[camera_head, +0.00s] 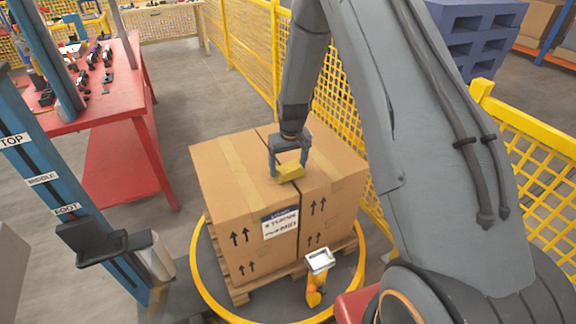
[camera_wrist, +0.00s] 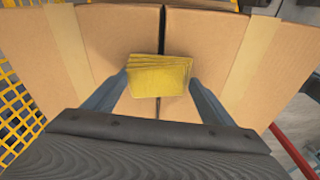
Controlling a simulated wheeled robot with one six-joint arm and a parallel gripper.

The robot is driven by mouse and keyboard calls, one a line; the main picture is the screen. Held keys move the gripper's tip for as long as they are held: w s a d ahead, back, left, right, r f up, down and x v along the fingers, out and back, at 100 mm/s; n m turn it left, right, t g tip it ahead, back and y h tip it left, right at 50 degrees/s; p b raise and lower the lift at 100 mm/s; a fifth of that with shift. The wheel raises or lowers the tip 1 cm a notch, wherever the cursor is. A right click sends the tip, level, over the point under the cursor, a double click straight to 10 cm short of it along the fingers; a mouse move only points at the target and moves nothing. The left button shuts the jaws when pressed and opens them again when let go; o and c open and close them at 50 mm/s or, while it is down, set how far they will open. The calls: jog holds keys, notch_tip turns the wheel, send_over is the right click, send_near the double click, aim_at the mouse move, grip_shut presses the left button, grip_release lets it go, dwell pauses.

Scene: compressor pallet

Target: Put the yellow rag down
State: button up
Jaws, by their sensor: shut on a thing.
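The yellow rag (camera_head: 290,173) is a folded, layered pad between the fingers of my gripper (camera_head: 289,168). In the wrist view the rag (camera_wrist: 160,77) sits at the tips of my gripper (camera_wrist: 158,88), one finger on each side. My gripper is shut on it. The rag is over the top of the cardboard boxes (camera_head: 232,185), near the dark gap between two of them. I cannot tell whether it touches the box top.
The boxes stand on a wooden pallet (camera_head: 240,297) inside a yellow ring (camera_head: 197,270). A blue column (camera_head: 75,215) with foot, middle and top labels stands at left. A red table (camera_head: 110,108) with tools is behind it. Yellow mesh fencing (camera_head: 340,130) runs behind the boxes.

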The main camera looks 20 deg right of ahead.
aim_at(290, 171)
jog(key=shift+f, duration=0.15)
jog(key=o, duration=1.3)
jog(key=r+b, duration=0.1)
jog(key=r, duration=0.1)
jog(key=r+b, duration=0.1)
jog(key=r, duration=0.3)
jog(key=shift+s+d+b, duration=0.15)
jog(key=shift+s+b, duration=0.25)
jog(key=shift+s+r, duration=0.3)
jog(key=shift+r, duration=0.6)
jog(key=shift+m+g, duration=0.3)
jog(key=shift+m, duration=0.3)
jog(key=s+r, duration=0.3)
jog(key=s, duration=0.5)
jog(key=s+r, duration=0.2)
jog(key=s, duration=0.7)
jog(key=s+r, duration=0.3)
jog(key=s, duration=0.6)
jog(key=shift+s+a+r, duration=0.25)
jog(key=shift+a+r, duration=0.05)
